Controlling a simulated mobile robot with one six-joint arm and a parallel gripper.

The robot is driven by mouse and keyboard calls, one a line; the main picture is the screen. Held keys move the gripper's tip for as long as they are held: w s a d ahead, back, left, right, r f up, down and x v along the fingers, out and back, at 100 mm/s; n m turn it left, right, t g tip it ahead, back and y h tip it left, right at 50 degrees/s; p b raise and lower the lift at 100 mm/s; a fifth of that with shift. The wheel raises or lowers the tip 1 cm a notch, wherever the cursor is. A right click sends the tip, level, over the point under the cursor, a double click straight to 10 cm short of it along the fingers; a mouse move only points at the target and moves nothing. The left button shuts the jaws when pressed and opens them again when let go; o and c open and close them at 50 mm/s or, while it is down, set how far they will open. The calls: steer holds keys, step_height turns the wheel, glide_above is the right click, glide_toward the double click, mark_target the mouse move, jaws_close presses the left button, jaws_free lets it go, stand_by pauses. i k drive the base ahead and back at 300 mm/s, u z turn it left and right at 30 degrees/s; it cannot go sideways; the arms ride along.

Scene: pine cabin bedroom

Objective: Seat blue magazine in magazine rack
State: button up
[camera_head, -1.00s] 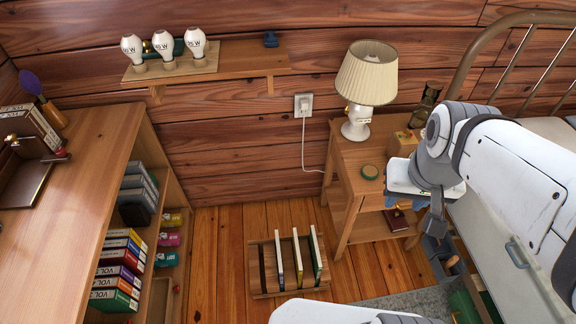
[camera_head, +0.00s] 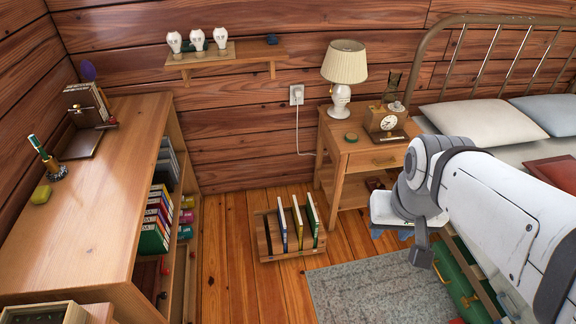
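The wooden magazine rack (camera_head: 290,256) stands on the floor by the wall, left of the nightstand. Several thin magazines (camera_head: 297,222) stand in its slots, leaning slightly, with pale edges and a dark green cover on the right one. My gripper (camera_head: 420,251) is at the end of my arm, right of the rack and in front of the nightstand. It is partly hidden by my wrist, so its opening does not show. A small bluish patch shows under the wrist; I cannot tell what it is.
The nightstand (camera_head: 335,160) holds a lamp (camera_head: 345,65) and a clock (camera_head: 388,122). A bookcase desk (camera_head: 110,180) stands left, a bed with pillows (camera_head: 485,125) right. A grey rug (camera_head: 365,290) lies in front. Bare floor (camera_head: 240,260) is free left of the rack.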

mark_target(269, 240)
steer(key=u, duration=1.15)
steer(key=i, duration=1.5)
steer(key=z, duration=1.1)
steer(key=k, duration=1.25)
steer(key=z, duration=0.45)
steer(key=i, duration=0.5)
steer(key=z, duration=0.1)
